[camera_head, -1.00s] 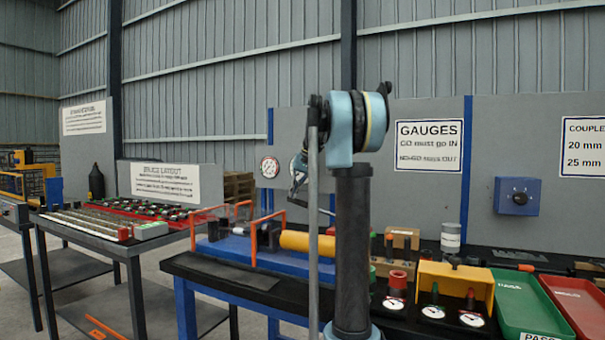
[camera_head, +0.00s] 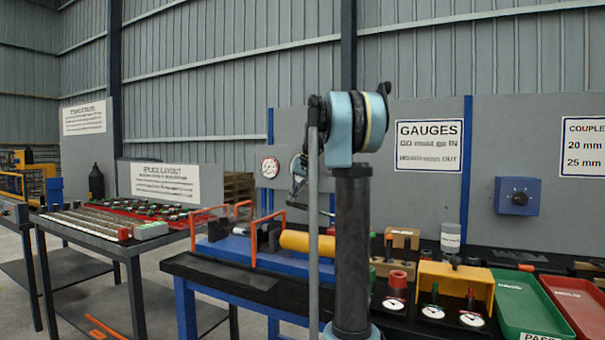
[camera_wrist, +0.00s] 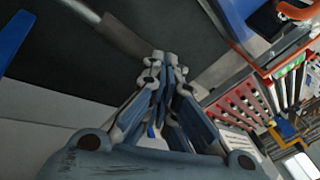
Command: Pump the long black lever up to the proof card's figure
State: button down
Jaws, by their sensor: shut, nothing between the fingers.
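My gripper (camera_wrist: 165,60) is shut and empty in the wrist view, its fingertips together. A bar with a pale metal shaft and a dark grip (camera_wrist: 124,38) reaches from the top left toward the fingertips; it looks like the lever. Its grip end lies close to the fingers, but I cannot tell whether they touch. A round gauge (camera_head: 270,167) is on the grey panel behind. I cannot make out a proof card or read the dial.
A yellow cylinder (camera_head: 308,242) lies on a blue base with orange frames (camera_head: 250,232). Gauges, a yellow stand (camera_head: 456,284), a green tray (camera_head: 530,305) and a red tray (camera_head: 578,303) fill the bench's right side. The splice table (camera_head: 100,250) is at left, beyond a floor gap.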

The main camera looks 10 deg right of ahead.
jog(key=shift+a+f, duration=0.1)
jog(key=shift+f, duration=0.75)
jog(key=shift+w+f, duration=0.1)
jog(key=shift+f, duration=0.95)
jog(key=shift+w+a+r+v, duration=0.1)
jog(key=shift+w+a+v, duration=0.1)
jog(key=shift+v, duration=1.6)
jog(key=shift+w+a+r+v, duration=0.15)
jog(key=shift+a+v, duration=0.1)
jog(key=shift+v, duration=1.5)
jog(key=shift+w+a+r+v, duration=0.1)
jog(key=shift+a+v, duration=0.1)
jog(key=shift+v, duration=1.6)
